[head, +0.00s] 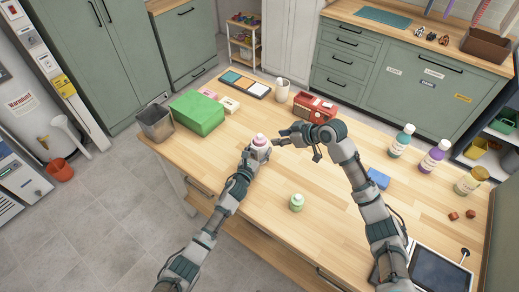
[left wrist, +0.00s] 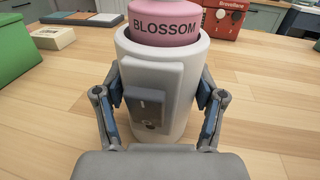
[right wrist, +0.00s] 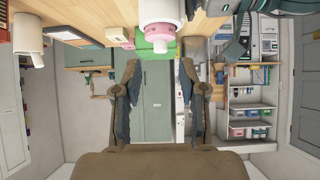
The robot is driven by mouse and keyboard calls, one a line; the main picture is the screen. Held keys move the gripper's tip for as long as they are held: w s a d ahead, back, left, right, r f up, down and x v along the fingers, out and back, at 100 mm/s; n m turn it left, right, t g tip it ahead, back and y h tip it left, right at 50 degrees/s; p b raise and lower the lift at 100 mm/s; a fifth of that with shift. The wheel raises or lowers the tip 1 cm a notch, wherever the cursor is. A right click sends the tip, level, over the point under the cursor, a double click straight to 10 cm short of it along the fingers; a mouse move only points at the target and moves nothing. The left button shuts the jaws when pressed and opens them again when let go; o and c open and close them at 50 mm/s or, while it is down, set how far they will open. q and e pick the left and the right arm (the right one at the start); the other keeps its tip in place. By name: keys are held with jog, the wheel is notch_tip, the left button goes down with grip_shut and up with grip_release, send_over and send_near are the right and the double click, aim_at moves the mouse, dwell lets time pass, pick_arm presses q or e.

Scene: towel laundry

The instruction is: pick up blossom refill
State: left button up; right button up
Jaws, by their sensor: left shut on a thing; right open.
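The blossom refill (head: 259,140) is a pink bottle, marked BLOSSOM in the left wrist view (left wrist: 165,25). It sits upright in the open top of a white holder (head: 261,154) with a dark front switch (left wrist: 147,105); its lower part is hidden inside. My left gripper (head: 254,157) is shut on the holder, with its fingers on both sides of the white body. My right gripper (head: 281,138) is open and empty, just right of the refill and apart from it. In the right wrist view the refill (right wrist: 161,36) shows beyond the open fingers.
A green box (head: 197,113), a grey bin (head: 156,122), a white cup (head: 282,91) and a red machine (head: 314,107) stand towards the back. Several bottles and a blue block (head: 378,178) are right. Bare wood surrounds the holder.

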aim_at(259, 135)
jog(key=o, duration=0.7)
jog(key=shift+w+a+r, duration=0.1)
jog(key=shift+w+a, duration=0.1)
jog(key=shift+w, duration=0.05)
jog(key=a+m+h, duration=0.1)
jog(key=w+a+r+m+g+h, duration=0.1)
jog(key=w+a+r+m+h, duration=0.1)
jog(key=shift+w+a+m+g, duration=0.15)
jog(key=shift+a+m+g, duration=0.15)
jog(key=shift+g, duration=0.1)
jog(key=a+f+m+h, duration=0.1)
jog(key=h, duration=0.1)
jog(key=w+a+f+m+g+h, duration=0.1)
jog(key=f+m+h, duration=0.1)
jog(key=shift+w, duration=0.2)
jog(key=shift+a+x, duration=0.2)
jog(key=shift+x, duration=0.7)
jog(key=shift+a+x, duration=0.15)
jog(key=shift+x, duration=0.7)
jog(key=shift+a+x, duration=0.2)
jog(key=shift+x, duration=0.7)
